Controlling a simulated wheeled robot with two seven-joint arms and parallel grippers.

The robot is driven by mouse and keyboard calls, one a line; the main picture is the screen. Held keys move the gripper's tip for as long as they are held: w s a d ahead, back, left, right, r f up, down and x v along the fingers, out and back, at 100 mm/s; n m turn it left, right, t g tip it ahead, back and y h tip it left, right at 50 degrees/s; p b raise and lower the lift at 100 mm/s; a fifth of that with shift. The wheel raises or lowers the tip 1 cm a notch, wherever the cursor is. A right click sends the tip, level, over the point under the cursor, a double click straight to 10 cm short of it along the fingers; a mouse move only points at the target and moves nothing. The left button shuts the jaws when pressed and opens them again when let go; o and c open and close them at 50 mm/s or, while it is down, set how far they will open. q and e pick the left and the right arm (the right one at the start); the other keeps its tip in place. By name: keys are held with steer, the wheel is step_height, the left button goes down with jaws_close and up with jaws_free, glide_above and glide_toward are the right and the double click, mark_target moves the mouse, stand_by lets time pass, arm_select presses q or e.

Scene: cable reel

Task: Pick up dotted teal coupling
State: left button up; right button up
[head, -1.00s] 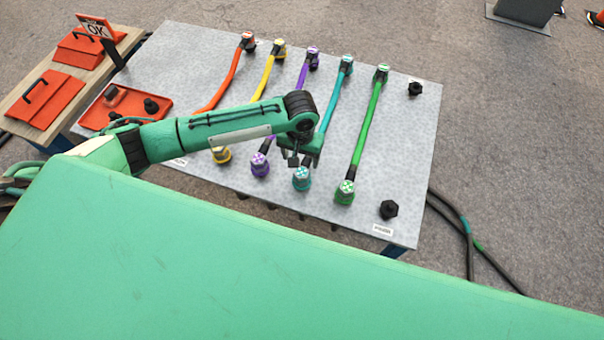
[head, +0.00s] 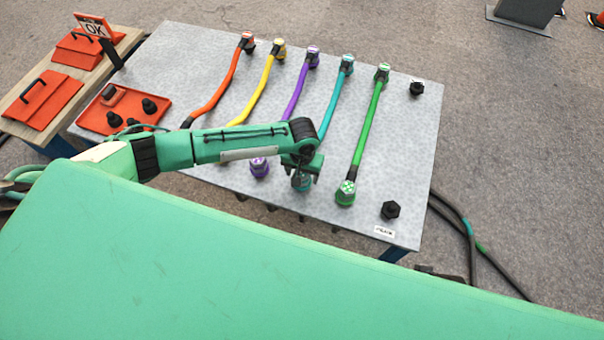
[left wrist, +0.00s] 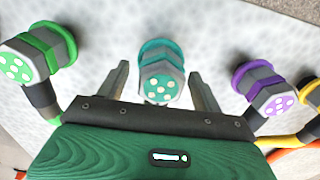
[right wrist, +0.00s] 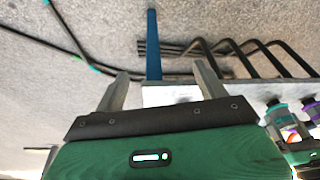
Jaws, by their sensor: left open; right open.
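The dotted teal coupling (head: 301,185) stands at the near edge of the grey table, partly hidden by my left gripper (head: 306,174) in the head view. In the left wrist view the coupling (left wrist: 160,78) shows a teal collar and a grey hex body with pale dots on its end. It lies between the two open fingers of my left gripper (left wrist: 158,82), with visible gaps on both sides. My right gripper (right wrist: 163,78) is open and empty, low off the table's near side; I cannot make it out in the head view.
Green (head: 345,193) and purple (head: 259,168) couplings stand on either side. Teal, green, purple, yellow and orange cables cross the grey table (head: 400,140). Black fittings (head: 390,210) stand at the right. A red tray (head: 95,122) is at the left. Black cables (right wrist: 230,50) hang near my right gripper.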

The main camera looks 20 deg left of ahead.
arm_select(q)
steer(key=c, duration=1.2)
steer(key=shift+r, duration=0.1)
